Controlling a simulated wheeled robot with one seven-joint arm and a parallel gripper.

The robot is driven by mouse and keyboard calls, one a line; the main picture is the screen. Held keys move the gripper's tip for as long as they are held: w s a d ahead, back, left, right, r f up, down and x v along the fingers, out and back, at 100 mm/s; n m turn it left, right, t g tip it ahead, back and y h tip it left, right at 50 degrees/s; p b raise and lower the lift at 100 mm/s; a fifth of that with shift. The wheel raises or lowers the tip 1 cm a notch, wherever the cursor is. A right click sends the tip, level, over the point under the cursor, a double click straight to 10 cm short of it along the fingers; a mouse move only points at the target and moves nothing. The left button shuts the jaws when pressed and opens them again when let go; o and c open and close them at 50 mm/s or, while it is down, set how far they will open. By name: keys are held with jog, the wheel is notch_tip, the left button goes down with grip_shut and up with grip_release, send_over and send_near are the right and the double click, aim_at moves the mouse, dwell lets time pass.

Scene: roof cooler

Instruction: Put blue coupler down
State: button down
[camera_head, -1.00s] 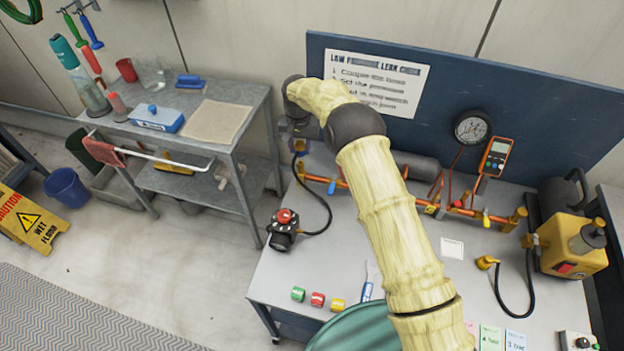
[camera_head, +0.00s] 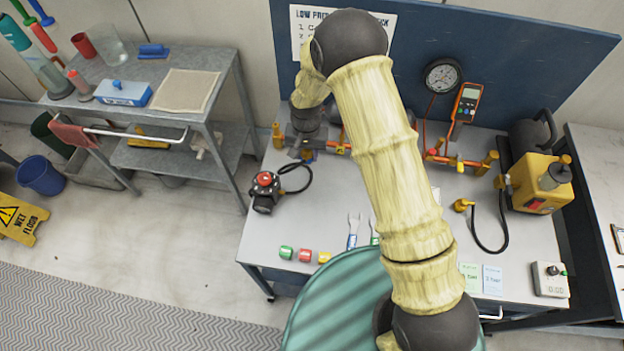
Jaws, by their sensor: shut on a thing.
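My gripper (camera_head: 302,150) is at the back left of the grey workbench (camera_head: 345,190), by the left end of the orange pipe run (camera_head: 278,137). It is shut on the blue coupler (camera_head: 308,156), of which only a small blue part shows below the jaws. A black hose (camera_head: 300,182) loops from there to a black device with a red knob (camera_head: 265,190), standing at the bench's left edge. My arm and gripper hide much of the coupler and the middle of the pipe run. I cannot tell whether the coupler touches the bench or the pipe.
Green, red and yellow pieces (camera_head: 305,255) and a blue-handled tool (camera_head: 353,232) lie at the front. A yellow pump (camera_head: 540,185), its hose ending in a yellow coupler (camera_head: 462,204), stands right. The bench is bare between knob device and front pieces.

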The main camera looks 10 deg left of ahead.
jog(key=shift+s+d, duration=0.9)
jog(key=shift+f, duration=0.1)
jog(key=shift+f+p, duration=1)
jog(key=shift+f, duration=1.8)
jog(key=shift+f, duration=0.1)
jog(key=shift+f+p, duration=0.8)
jog(key=shift+f, duration=1.15)
